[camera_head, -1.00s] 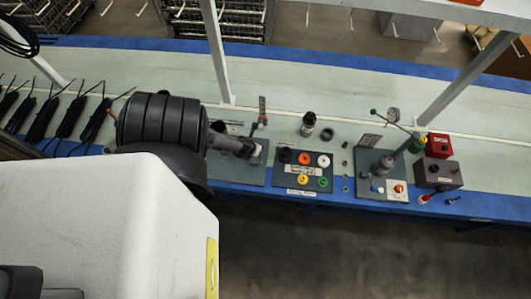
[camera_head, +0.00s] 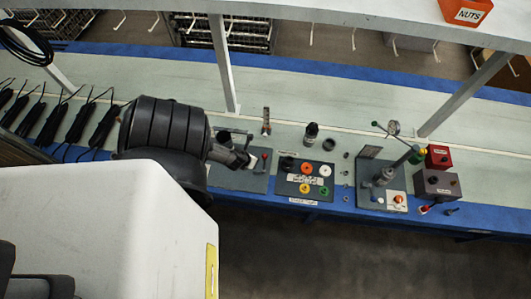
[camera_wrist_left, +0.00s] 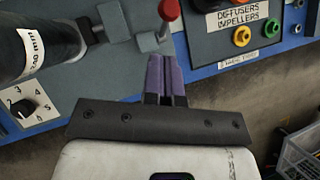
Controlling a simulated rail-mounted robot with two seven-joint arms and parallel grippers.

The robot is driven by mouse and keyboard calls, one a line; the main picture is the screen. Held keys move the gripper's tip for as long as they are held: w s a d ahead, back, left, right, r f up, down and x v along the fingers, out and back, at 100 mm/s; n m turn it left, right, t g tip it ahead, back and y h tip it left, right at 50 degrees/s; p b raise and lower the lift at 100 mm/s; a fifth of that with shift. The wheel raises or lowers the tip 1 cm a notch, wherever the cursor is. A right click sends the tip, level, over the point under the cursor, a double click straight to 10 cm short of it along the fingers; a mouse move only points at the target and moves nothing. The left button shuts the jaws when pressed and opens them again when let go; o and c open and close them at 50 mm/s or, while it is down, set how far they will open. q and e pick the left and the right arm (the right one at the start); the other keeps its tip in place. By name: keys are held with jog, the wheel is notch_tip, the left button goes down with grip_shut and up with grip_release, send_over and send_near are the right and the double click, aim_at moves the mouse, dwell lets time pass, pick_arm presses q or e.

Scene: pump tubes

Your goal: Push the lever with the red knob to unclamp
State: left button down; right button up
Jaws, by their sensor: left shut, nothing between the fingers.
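The lever's red knob (camera_wrist_left: 168,9) is at the top of the left wrist view, on a short metal stem above a grey plate. The red knob also shows small in the head view (camera_head: 265,156). My left gripper (camera_wrist_left: 163,57) has its purple fingers closed together, with nothing between them. Its tips are just below the lever's base in the wrist picture; I cannot tell whether they touch it. In the head view my left gripper (camera_head: 247,161) is over the left grey plate, just left of the knob, partly hidden by my arm. My right gripper is not in view.
A dark cylinder (camera_wrist_left: 38,45) and a numbered dial (camera_wrist_left: 22,108) stand left of the fingers. A plate with coloured rings (camera_head: 304,178) is to the right. Further right is another lever station (camera_head: 383,177). A shelf post (camera_head: 224,65) rises behind.

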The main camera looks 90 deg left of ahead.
pick_arm(q)
jog(key=shift+a+r+p+v, duration=0.1)
jog(key=shift+a+p+v, duration=0.05)
jog(key=shift+v, duration=0.8)
jog(key=shift+a+r+p+v, duration=0.1)
jog(key=shift+p+v, duration=0.1)
jog(key=shift+v, duration=0.75)
jog(key=shift+a+p+v, duration=0.15)
jog(key=shift+v, duration=0.8)
jog(key=shift+w, duration=0.1)
jog(key=w+d+r+n+h, duration=0.2)
jog(key=w+d+r+n, duration=0.3)
jog(key=d+r+n, duration=0.6)
jog(key=w+d+r+n+g+h+p, duration=0.1)
jog(key=w+d+r+n+h, duration=0.2)
jog(key=d+r+n, duration=0.9)
jog(key=w+d+r, duration=0.2)
jog(key=d+r, duration=0.3)
jog(key=d, duration=0.3)
jog(key=shift+w+d+r, duration=0.2)
jog(key=shift+w, duration=0.2)
